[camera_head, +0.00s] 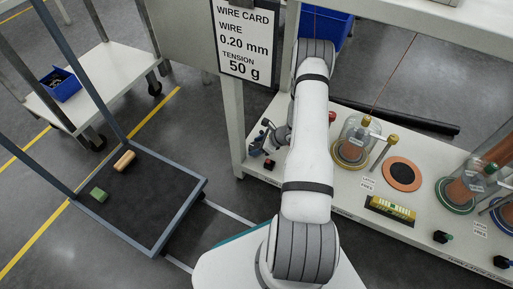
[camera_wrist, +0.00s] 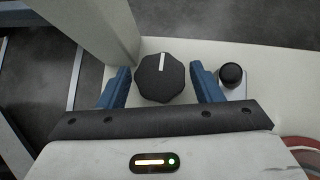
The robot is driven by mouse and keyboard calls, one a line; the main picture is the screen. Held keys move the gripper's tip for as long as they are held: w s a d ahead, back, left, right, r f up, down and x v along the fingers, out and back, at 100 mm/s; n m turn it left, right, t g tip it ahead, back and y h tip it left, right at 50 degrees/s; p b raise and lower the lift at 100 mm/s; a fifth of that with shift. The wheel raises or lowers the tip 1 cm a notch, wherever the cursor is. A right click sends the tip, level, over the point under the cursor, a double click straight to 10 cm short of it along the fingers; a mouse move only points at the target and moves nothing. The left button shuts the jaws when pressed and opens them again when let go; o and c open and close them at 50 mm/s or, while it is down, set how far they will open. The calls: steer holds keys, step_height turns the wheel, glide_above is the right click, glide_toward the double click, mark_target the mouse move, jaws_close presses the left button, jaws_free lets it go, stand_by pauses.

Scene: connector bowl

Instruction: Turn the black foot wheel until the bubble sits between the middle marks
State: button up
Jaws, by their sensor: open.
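A black faceted wheel (camera_wrist: 160,85) with a white line on its top shows in the wrist view. My gripper (camera_wrist: 160,73) is open, with one blue finger on each side of the wheel and a gap visible at each side. In the head view my gripper (camera_head: 262,142) is at the left end of the bench, partly hidden by my arm. A yellow-green level (camera_head: 391,208) lies near the bench's front edge. Its bubble and marks are too small to read. Whether this wheel is the level's foot wheel, I cannot tell.
A round black knob (camera_wrist: 231,74) on a pale base stands just right of the right finger. A grey post (camera_wrist: 98,28) rises close by on the left. Glass-covered spools, an orange-ringed disc (camera_head: 401,173) and small black knobs (camera_head: 443,237) stand along the bench (camera_head: 345,199).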

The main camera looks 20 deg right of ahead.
steer(key=shift+f, duration=0.1)
steer(key=shift+c, duration=0.3)
steer(key=shift+a, duration=0.1)
steer(key=c, duration=0.6)
steer(key=shift+m+t+h+b, duration=0.3)
steer(key=shift+m+h+b, duration=0.1)
steer(key=shift+m, duration=0.3)
steer(key=shift+c, duration=0.2)
steer(key=o, duration=0.7)
steer(key=p+v, duration=0.3)
steer(key=v, duration=0.4)
steer(key=shift+s+d+r, duration=0.2)
steer(key=shift+s+r, duration=0.05)
